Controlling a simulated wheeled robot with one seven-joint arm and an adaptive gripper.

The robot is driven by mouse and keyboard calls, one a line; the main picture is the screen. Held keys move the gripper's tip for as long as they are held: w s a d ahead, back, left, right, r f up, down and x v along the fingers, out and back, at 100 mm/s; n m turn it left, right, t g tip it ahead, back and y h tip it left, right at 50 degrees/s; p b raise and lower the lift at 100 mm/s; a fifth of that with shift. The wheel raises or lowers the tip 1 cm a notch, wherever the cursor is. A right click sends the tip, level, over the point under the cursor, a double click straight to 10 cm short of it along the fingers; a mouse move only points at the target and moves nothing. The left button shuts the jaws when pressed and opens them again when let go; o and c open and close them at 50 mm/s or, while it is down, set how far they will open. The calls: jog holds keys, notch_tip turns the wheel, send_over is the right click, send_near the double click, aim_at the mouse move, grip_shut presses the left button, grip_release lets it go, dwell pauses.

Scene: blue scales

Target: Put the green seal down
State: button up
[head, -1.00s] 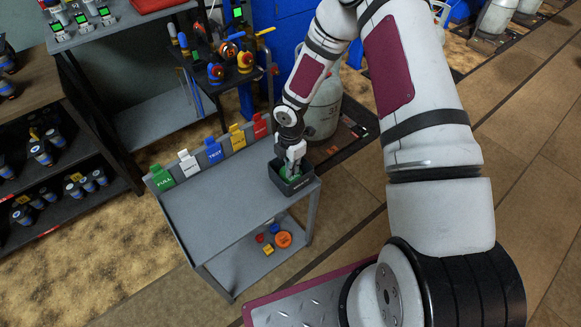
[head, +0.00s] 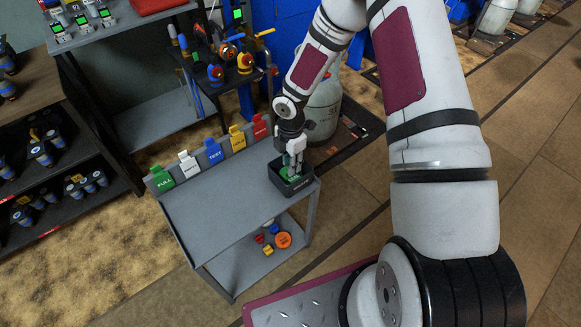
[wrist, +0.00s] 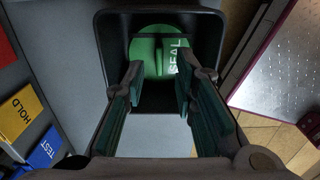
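The green seal (wrist: 146,48), round with a raised grip and white SEAL lettering, lies in the dark open bin (wrist: 111,28). In the head view the bin (head: 281,187) stands at the right end of the grey cart top, with a little green of the seal showing inside. My gripper (wrist: 160,66) is over the bin with its fingers spread apart and nothing held between them. The fingertips show near the seal's lower edge in the wrist view. In the head view my gripper (head: 294,163) points down into the bin.
The grey cart (head: 220,208) has a bare top left of the bin. Green, white, blue, yellow and red tags (head: 214,151) line its back edge. Small coloured pieces (head: 283,240) lie on its lower shelf. A grey cylinder (head: 322,108) stands behind.

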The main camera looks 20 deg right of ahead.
jog(key=s+d+r+m+h, duration=0.1)
jog(key=s+d+r+m, duration=0.2)
jog(key=r, duration=0.8)
jog(key=s+r+m+h+p, duration=0.1)
jog(key=s+r+m, duration=0.35)
jog(key=r, duration=0.65)
jog(key=s+d+r+m+h, duration=0.1)
jog(key=s+d+r+m, duration=0.2)
jog(key=r, duration=0.7)
jog(key=s+a+r+m+y, duration=0.1)
jog(key=s+a+r+m, duration=0.1)
jog(key=s, duration=0.5)
jog(key=s+a+r+m+t+y, duration=0.1)
jog(key=s+a+r+m, duration=0.1)
jog(key=s+m, duration=0.3)
jog(key=s+a+r+m+t+y, duration=0.1)
jog(key=s+r+m, duration=0.3)
jog(key=s, duration=0.5)
jog(key=shift+s+a+r, duration=0.3)
jog(key=shift+s+a, duration=0.05)
jog(key=shift+a, duration=0.1)
jog(key=shift+r, duration=0.1)
notch_tip(320, 180, up, 9)
jog(key=t+p, duration=0.2)
jog(key=p, duration=0.5)
jog(key=shift+p, duration=0.35)
